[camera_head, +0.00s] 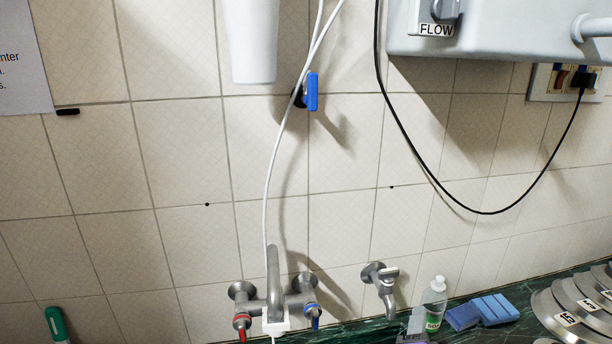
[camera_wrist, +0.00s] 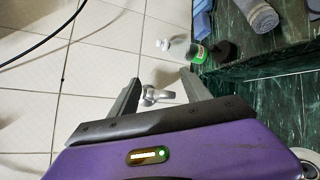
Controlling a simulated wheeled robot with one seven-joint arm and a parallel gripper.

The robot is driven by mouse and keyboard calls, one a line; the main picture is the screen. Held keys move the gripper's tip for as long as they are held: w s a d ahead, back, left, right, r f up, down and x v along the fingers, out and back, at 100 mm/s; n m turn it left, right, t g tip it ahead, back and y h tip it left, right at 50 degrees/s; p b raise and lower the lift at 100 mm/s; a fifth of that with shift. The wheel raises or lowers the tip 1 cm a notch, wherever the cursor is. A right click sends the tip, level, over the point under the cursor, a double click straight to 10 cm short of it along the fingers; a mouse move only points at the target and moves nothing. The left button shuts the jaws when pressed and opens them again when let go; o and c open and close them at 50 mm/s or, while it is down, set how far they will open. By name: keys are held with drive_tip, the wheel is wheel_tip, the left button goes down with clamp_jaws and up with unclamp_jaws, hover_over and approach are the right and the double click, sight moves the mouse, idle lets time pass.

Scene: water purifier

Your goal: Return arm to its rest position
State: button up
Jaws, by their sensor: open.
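My gripper (camera_wrist: 158,92) shows in the wrist view with its two grey fingers spread apart and nothing held between them. A small metal tap (camera_wrist: 152,96) on the tiled wall appears between the fingers in that view; I cannot tell how far beyond them it is. The same wall tap (camera_head: 382,285) shows in the head view, right of the mixer faucet.
A mixer faucet (camera_head: 272,300) with red and blue handles is on the wall. A bottle (camera_head: 434,303), blue sponges (camera_head: 483,310) and stacked metal plates (camera_head: 580,305) stand on the green counter. A grey unit (camera_head: 500,35) and a hanging black cable (camera_head: 440,185) are above.

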drive_tip(key=s+a+f+m+t+y, duration=0.25)
drive_tip(key=s+m+y, duration=0.2)
drive_tip(key=s, duration=0.25)
drive_tip(key=s+a+f+m+t+y, duration=0.1)
drive_tip(key=s+a+m+y, duration=0.25)
drive_tip(key=s+m, duration=0.3)
drive_tip(key=s+d+f+m+g, duration=0.1)
drive_tip(key=s+m, duration=0.3)
drive_tip(key=s, duration=0.8)
drive_tip(key=s+d+m+g+h, duration=0.1)
drive_tip(key=s+d+m, duration=0.2)
drive_tip(key=s, duration=0.9)
drive_tip(key=shift+d+f+m+h, duration=0.15)
drive_tip(key=shift+f+m+h, duration=0.15)
drive_tip(key=shift+f+m, duration=0.1)
